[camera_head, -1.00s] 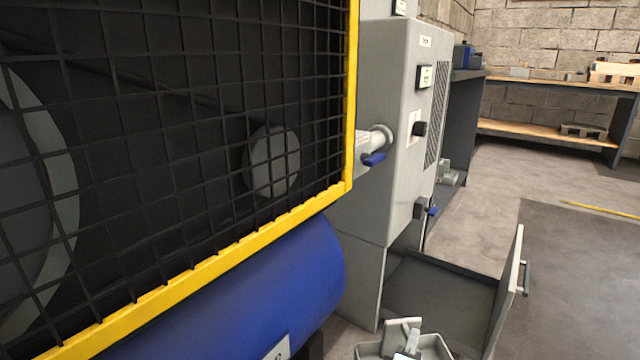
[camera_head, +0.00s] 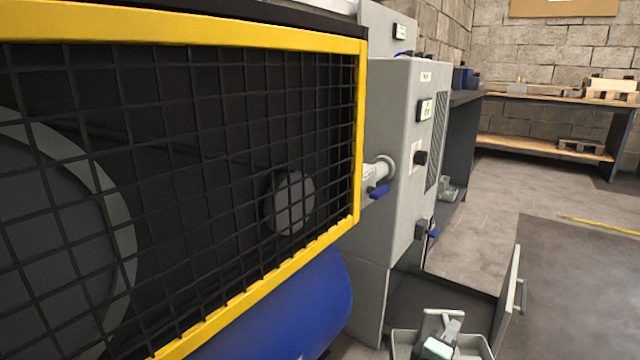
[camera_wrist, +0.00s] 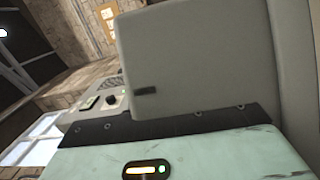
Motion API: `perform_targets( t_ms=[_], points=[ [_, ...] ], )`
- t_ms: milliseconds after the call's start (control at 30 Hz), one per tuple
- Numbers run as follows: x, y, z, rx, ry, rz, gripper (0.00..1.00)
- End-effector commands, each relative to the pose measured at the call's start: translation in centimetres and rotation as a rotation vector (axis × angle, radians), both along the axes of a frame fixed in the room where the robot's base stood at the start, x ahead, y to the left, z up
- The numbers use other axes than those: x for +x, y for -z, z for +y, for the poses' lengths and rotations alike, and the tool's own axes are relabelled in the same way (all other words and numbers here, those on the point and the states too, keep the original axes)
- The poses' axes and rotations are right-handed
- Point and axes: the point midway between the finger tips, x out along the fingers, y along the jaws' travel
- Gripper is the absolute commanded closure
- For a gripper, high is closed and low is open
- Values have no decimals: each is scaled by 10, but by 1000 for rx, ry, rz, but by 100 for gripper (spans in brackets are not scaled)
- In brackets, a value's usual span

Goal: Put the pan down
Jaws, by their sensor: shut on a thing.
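A shallow grey pan (camera_head: 403,341) shows at the bottom of the head view, cut off by the frame edge. My gripper (camera_head: 443,334), with a pale green panel on its body, is over the pan and shut on it. The exact grip point is hidden. In the wrist view my gripper's pale green body with its lit bar fills the bottom. A large plain grey slab with a dark slot stands beyond it; I cannot tell whether it is part of the pan.
An open drawer (camera_head: 514,287) with a dark inside sticks out low from the grey cabinet (camera_head: 394,140), close behind the pan. A yellow-framed mesh guard (camera_head: 361,130) and blue tank (camera_head: 290,315) fill the left. A bench (camera_head: 535,97) stands far back.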

Motion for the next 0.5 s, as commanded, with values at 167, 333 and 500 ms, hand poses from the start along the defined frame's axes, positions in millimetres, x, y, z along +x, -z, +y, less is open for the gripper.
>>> perform_targets(
  t_ms=[167,333,500],
  points=[
    [-6,-71,-41,5,132,2,100],
    [-12,-114,-61,-3,166,10,100],
    [-14,-151,-67,-2,115,10,100]
  ],
)
